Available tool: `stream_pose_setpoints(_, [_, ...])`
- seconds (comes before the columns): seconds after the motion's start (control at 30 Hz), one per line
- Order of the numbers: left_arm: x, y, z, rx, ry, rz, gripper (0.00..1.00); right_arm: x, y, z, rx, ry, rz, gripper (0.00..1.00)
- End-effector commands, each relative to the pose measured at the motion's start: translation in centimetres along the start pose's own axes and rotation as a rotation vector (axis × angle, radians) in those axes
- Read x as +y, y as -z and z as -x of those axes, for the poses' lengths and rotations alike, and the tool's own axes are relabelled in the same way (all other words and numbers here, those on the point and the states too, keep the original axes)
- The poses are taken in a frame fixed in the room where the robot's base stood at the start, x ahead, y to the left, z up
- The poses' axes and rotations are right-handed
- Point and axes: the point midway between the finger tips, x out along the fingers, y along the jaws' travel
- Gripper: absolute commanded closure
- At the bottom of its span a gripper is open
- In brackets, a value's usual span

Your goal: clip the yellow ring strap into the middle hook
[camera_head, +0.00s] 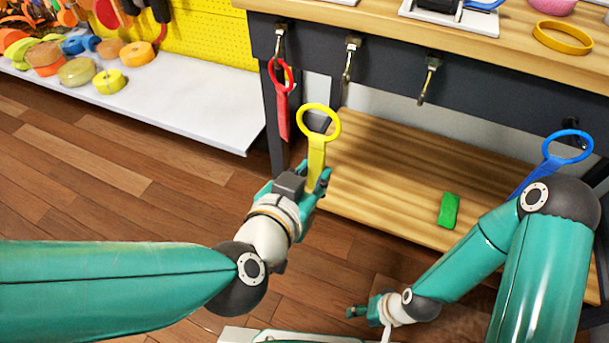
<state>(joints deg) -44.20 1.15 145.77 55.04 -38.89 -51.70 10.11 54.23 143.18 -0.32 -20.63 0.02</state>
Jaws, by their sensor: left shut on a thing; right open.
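My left gripper (319,184) is shut on the lower end of the yellow ring strap (317,150). The strap stands upright with its ring on top, in front of the lower wooden shelf and apart from the hooks. Metal hooks hang along the dark rail: a left hook (280,42), a middle hook (349,60) and another hook (430,80) to its right. The middle one looks empty. A red ring strap (283,100) hangs at the left hook. My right gripper (354,312) is low at the bottom of the view, open and empty.
A blue ring strap (567,150) shows at the right, partly behind my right arm. A green block (448,210) lies on the lower shelf (385,160). A yellow band (562,37) lies on the bench top. A white shelf (180,112) with tape rolls stands left.

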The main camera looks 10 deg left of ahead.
Motion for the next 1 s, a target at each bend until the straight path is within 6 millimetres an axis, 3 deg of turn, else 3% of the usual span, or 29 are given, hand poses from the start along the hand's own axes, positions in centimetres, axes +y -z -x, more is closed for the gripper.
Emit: stream_pose_setpoints(1.0, [-0.1,1.6,-3.5,-0.001,0.008,-0.005,1.0,-1.8,0.0,5.0,0.0,0.0,0.0,0.45])
